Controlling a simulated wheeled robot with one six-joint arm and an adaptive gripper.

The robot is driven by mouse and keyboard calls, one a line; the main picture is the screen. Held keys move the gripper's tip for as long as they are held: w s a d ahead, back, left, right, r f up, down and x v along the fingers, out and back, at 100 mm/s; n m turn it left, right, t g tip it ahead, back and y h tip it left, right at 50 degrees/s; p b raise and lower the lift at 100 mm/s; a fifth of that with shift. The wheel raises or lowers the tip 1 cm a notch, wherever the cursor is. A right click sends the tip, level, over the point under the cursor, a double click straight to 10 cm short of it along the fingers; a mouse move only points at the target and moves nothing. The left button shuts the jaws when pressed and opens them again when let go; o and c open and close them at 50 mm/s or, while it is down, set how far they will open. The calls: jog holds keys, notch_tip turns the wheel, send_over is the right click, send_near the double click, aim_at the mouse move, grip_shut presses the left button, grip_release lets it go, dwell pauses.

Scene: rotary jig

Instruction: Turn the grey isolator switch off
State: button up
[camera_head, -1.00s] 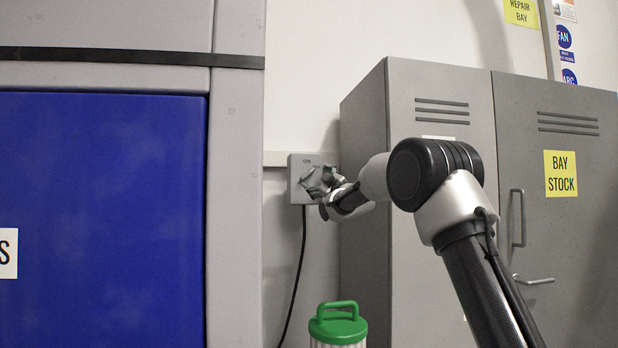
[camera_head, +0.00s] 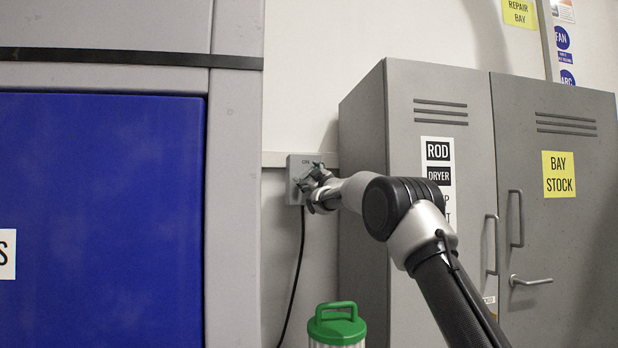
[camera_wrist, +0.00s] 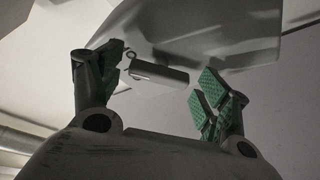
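The grey isolator switch (camera_head: 295,168) is a small box on the wall between the blue-panelled booth and the grey cabinet. A black cable hangs from its underside. My gripper (camera_head: 313,178) is in front of the box and hides much of its face. In the wrist view the switch's grey lever (camera_wrist: 158,74) shows as a short bar between my gripper's two green-padded fingers (camera_wrist: 160,85). The fingers are apart, with a gap on both sides of the bar. The lever's exact position is hard to read in the dim picture.
The grey cabinet (camera_head: 430,90) stands close to the right of the switch. A grey post (camera_head: 236,200) and blue panel (camera_head: 100,220) are on the left. A green-lidded container (camera_head: 337,326) stands below. The wall beneath the switch is open apart from the cable.

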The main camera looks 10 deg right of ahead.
jog(key=c, duration=0.7)
jog(key=shift+o, duration=0.2)
jog(key=shift+a+m, duration=0.1)
jog(key=shift+m, duration=0.4)
jog(key=m+t+h, duration=0.1)
jog(key=m+h, duration=0.1)
jog(key=m, duration=0.1)
jog(key=shift+a+f+m, duration=0.1)
jog(key=shift+m, duration=0.2)
jog(key=shift+a+f+m+t+h, duration=0.1)
jog(key=shift+m+t+h, duration=0.1)
jog(key=shift+m+h, duration=1.1)
jog(key=shift+m+t+h, duration=0.2)
jog(key=shift+m+h, duration=0.3)
jog(key=shift+m, duration=1.5)
jog(key=o, duration=1)
